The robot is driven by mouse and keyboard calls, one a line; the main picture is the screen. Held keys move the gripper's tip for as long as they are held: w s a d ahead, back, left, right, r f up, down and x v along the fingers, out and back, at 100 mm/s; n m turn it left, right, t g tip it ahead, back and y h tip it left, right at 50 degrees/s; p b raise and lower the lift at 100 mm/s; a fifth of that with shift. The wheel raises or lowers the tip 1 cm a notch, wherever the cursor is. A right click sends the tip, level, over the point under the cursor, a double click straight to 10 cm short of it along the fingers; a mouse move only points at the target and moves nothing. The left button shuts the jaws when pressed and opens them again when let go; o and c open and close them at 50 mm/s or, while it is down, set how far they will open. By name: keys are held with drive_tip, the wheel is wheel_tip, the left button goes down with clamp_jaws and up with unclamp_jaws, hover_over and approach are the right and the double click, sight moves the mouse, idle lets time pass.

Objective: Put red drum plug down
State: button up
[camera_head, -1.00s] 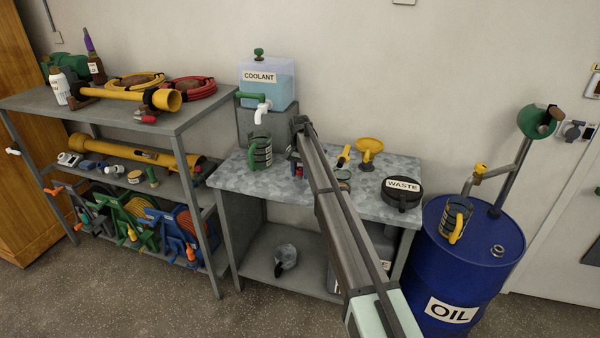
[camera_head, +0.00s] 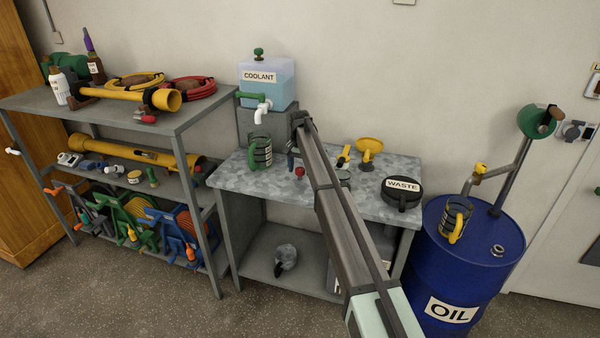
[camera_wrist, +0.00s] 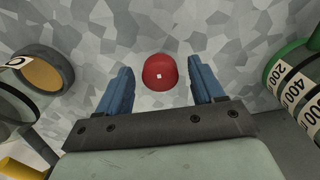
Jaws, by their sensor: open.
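The red drum plug (camera_head: 299,172) stands on the mottled grey metal tabletop (camera_head: 240,180), clear of everything around it. In the wrist view the plug (camera_wrist: 159,72) shows as a round red knob with a small pale square on top. My gripper (camera_head: 291,157) is open and empty, above and slightly behind the plug. In the wrist view its two blue fingers (camera_wrist: 160,88) stand on either side of the plug, with a gap on both sides.
A green-handled measuring jug (camera_head: 260,151) stands left of the plug, below the coolant tank (camera_head: 268,92) and its tap. A yellow funnel (camera_head: 369,150) and the black waste container (camera_head: 401,193) are to the right. The front left tabletop is bare.

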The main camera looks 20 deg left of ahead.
sight(299, 169)
wheel_tip(299, 169, up, 10)
idle(0.4)
drive_tip(key=shift+a, duration=0.1)
idle(2.2)
